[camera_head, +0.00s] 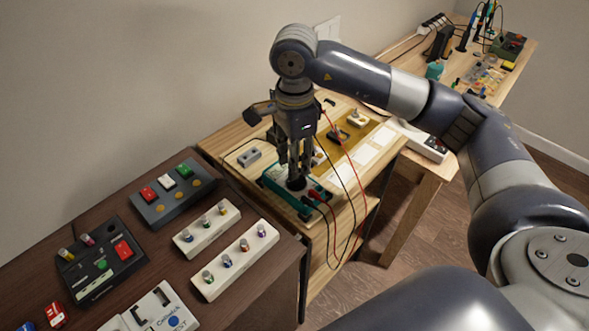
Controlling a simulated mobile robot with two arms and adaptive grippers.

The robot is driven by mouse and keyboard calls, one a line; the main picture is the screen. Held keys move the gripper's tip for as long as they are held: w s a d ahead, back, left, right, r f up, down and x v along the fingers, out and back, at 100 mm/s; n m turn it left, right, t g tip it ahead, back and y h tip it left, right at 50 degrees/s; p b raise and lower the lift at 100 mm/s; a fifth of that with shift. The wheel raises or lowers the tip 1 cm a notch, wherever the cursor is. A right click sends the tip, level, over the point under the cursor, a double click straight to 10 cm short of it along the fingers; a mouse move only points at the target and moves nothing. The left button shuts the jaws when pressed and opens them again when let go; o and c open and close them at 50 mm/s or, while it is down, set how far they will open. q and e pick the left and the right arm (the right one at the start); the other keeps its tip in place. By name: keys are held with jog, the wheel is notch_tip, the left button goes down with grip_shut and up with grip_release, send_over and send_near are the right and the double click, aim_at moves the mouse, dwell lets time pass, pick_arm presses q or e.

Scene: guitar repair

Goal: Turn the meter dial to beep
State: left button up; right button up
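The meter (273,181) is a teal-edged box with a light face, lying on the light wooden table. The dial's marking is hidden. My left gripper is not in view.
A small grey box (249,157) lies left of the meter. A gold-brown mat (336,148) with parts lies behind it. The dark table (185,265) at left holds several pedals and switch boxes. A bench (512,60) with tools stands far right.

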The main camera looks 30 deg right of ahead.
notch_tip(320, 180, up, 7)
jog(key=shift+r, duration=0.2)
dwell(0.6)
